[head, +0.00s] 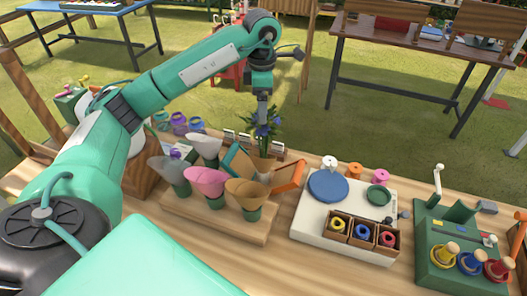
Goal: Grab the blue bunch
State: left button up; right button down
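The blue bunch (264,131), small blue flowers with long green leaves, stands upright near the far edge of the wooden table. My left gripper (263,116) points straight down among the leaves, right at the top of the bunch. Its fingertips are small and partly hidden by flowers and leaves, so I cannot tell whether they are apart or shut on the stems. My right gripper is not in view.
Close in front of the bunch is a wooden rack (222,222) with grey, pink and brown paper cones. To its right are a white board (312,223) with ribbon spools and a green stand (446,262). Small purple-topped pots (180,123) stand at the left.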

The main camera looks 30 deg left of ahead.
pick_arm(q)
jog(key=shift+f, duration=0.55)
jog(key=shift+f+p, duration=0.25)
jog(key=shift+p, duration=0.05)
jog(key=f, duration=0.1)
jog(key=f+p, duration=0.2)
jog(key=f, duration=0.1)
jog(key=shift+w+f, duration=0.1)
jog(key=shift+w, duration=0.2)
jog(key=shift+f, duration=0.3)
jog(key=shift+c, duration=0.3)
jog(key=c, duration=1.4)
jog(key=shift+r, duration=0.1)
